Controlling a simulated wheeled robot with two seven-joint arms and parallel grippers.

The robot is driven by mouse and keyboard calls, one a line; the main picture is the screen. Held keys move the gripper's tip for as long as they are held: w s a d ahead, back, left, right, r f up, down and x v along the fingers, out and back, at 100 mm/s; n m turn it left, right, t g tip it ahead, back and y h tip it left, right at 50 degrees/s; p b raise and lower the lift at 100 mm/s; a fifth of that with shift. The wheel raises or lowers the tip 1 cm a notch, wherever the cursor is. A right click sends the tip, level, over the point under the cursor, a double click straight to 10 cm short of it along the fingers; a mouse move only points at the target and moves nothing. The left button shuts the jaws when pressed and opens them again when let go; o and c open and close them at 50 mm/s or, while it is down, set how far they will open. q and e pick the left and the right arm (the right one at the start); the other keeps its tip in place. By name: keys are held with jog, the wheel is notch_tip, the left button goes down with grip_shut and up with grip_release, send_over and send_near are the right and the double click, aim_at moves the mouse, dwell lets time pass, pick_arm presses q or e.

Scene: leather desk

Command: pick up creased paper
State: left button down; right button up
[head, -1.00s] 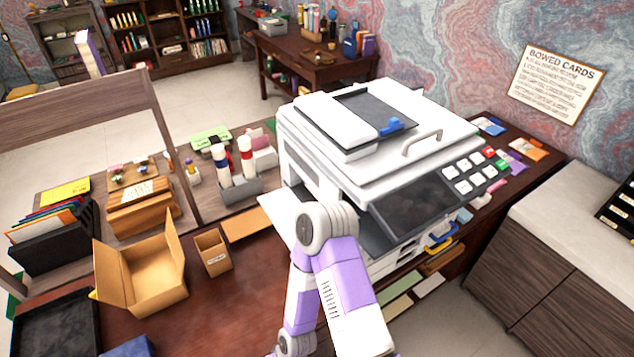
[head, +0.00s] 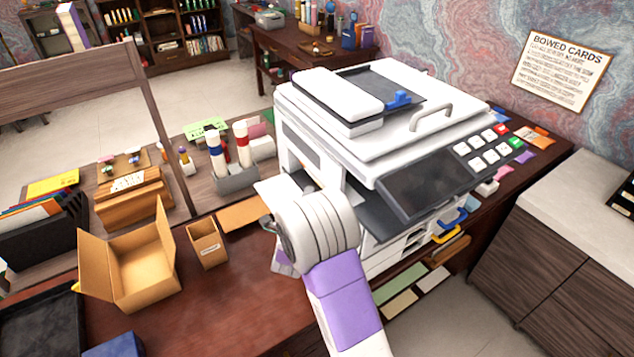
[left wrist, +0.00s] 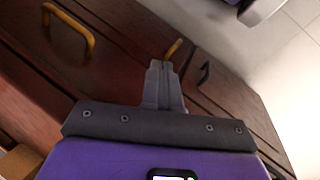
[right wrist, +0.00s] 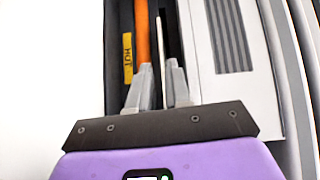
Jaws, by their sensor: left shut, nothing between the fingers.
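The white printer (head: 395,150) stands on the desk. A white sheet or flap (head: 272,188) juts from its left side; I cannot tell whether it is paper. In the right wrist view a thin, pale upright strip (right wrist: 160,62) stands in the printer's dark slot, perhaps the creased paper seen edge-on. The fingers of my right gripper (right wrist: 159,92) are apart on either side of it, at the slot's mouth. In the head view my right arm largely hides that gripper. My left gripper (left wrist: 163,72) is shut and empty, in front of dark wooden drawers.
An orange bar (right wrist: 142,38) and a yellow HOT label (right wrist: 127,58) are inside the slot. An open cardboard box (head: 132,268) and a small brown holder (head: 207,243) stand left of my right arm. A bottle rack (head: 238,178) is behind them.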

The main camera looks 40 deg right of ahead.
aim_at(317, 179)
jog(key=shift+m+h, duration=0.4)
jog(key=x, duration=0.8)
jog(key=shift+s+d, duration=0.2)
jog(key=shift+d, duration=0.15)
grip_shut()
